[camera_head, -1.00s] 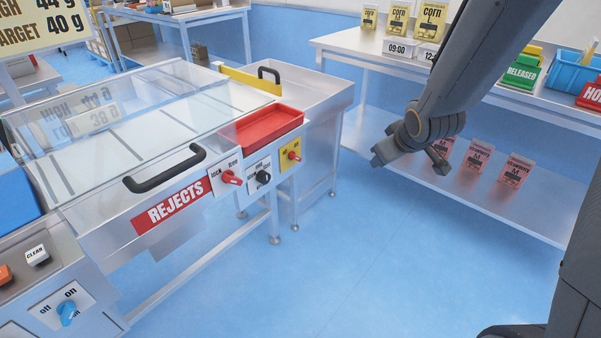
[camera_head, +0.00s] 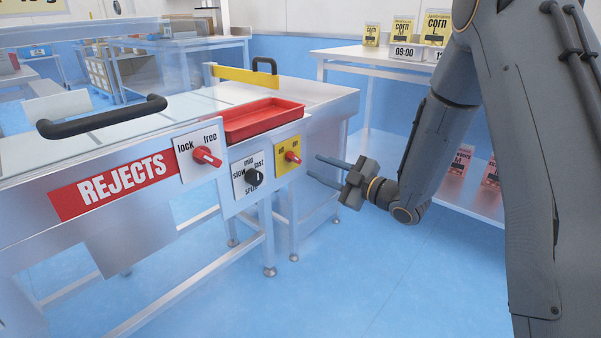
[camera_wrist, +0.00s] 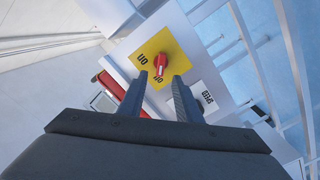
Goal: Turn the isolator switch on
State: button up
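The isolator switch is a red knob (camera_head: 293,156) on a yellow plate (camera_head: 282,162) at the right end of the machine's front panel. In the wrist view the red knob (camera_wrist: 160,63) shows just beyond and between the fingertips, on the yellow plate (camera_wrist: 171,44). The plate has a label on each side of the knob; I cannot tell surely which one the knob points to. My gripper (camera_head: 314,166) is open and empty, to the right of the switch, with its fingers pointing at it. The fingers (camera_wrist: 159,80) look apart from the knob.
A red lock/free knob (camera_head: 207,157) and a black speed knob (camera_head: 254,177) sit left of the switch. A red tray (camera_head: 262,122) rests above the panel. A shelf table (camera_head: 345,58) stands behind my arm. The blue floor in front is clear.

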aim_at(297, 159)
jog(key=b+x, duration=0.1)
jog(key=x, duration=0.7)
jog(key=shift+s+b, duration=0.15)
jog(key=shift+b, duration=0.15)
grip_shut()
